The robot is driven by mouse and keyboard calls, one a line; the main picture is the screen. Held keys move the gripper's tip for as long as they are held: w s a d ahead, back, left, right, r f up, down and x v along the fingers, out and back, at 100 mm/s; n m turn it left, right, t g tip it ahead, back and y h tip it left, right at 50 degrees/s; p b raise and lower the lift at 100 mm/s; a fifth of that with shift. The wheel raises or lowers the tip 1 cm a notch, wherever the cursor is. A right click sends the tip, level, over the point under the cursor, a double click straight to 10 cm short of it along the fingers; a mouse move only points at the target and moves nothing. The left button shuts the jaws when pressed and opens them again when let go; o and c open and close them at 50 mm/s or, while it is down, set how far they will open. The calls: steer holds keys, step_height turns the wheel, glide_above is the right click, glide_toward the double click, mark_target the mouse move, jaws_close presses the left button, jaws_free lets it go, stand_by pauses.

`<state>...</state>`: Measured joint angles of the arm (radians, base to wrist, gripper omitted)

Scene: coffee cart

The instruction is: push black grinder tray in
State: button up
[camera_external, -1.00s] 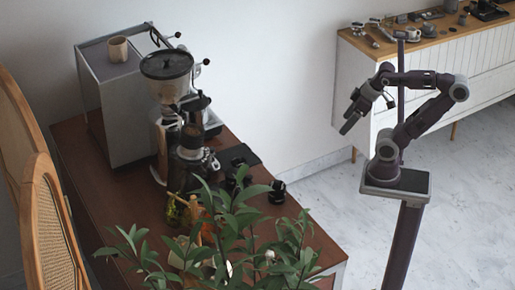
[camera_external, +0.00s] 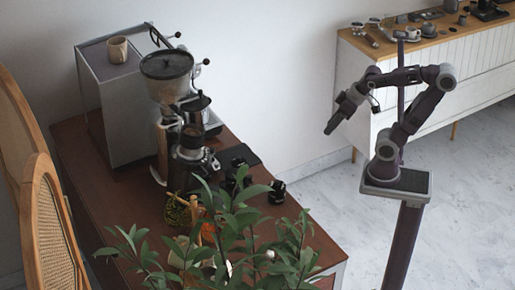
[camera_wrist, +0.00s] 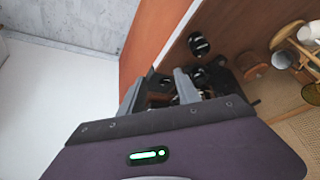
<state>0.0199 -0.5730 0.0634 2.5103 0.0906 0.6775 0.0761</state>
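The coffee grinder (camera_external: 181,130), with a round hopper on top, stands on the brown cart in the external view. A flat black piece (camera_external: 246,155) lies beside its base on the right; I cannot tell for sure whether it is the grinder tray. My gripper (camera_external: 331,127) is in the air to the right of the cart, well apart from the grinder. In the wrist view my two fingers (camera_wrist: 158,88) are spread with a gap between them and hold nothing. Dark machine parts show beyond and between the fingers, partly hidden by them.
A grey box-shaped machine (camera_external: 128,105) with a cup (camera_external: 118,49) on top stands behind the grinder. Small black items (camera_external: 277,192) sit near the cart's right edge. A leafy plant (camera_external: 240,225) covers the cart's front. Between arm and cart is open floor.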

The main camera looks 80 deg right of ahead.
mark_target(237, 179)
steer(key=w+a+f+m, duration=0.1)
steer(key=w+f, duration=0.1)
steer(key=w, duration=0.1)
steer(key=w+a+f+m, duration=0.1)
steer(key=w+f, duration=0.1)
steer(key=w, duration=0.1)
steer(key=w+a+f+m, duration=0.1)
steer(key=w+f, duration=0.1)
steer(key=w, duration=0.1)
steer(key=shift+a+y, duration=0.1)
steer(key=shift+y, duration=0.2)
steer(key=c, duration=0.7)
steer(key=w+f+m, duration=0.1)
steer(key=w+f, duration=0.1)
steer(key=w+f+m+t, duration=0.1)
steer(key=w+f+m, duration=0.1)
steer(key=f, duration=0.1)
steer(key=shift+w+a+m, duration=0.15)
steer(key=shift+w+m, duration=0.1)
steer(key=shift+m, duration=0.05)
jaws_close()
steer(key=x, duration=0.9)
steer(key=shift+w, duration=0.2)
steer(key=w+a, duration=0.2)
steer(key=shift+w+f, duration=0.35)
steer(key=shift+w, duration=0.05)
steer(key=shift+w+a, duration=0.3)
steer(key=w+a, duration=0.6)
steer(key=shift+w+a+r, duration=0.1)
steer(key=shift+w+a, duration=0.2)
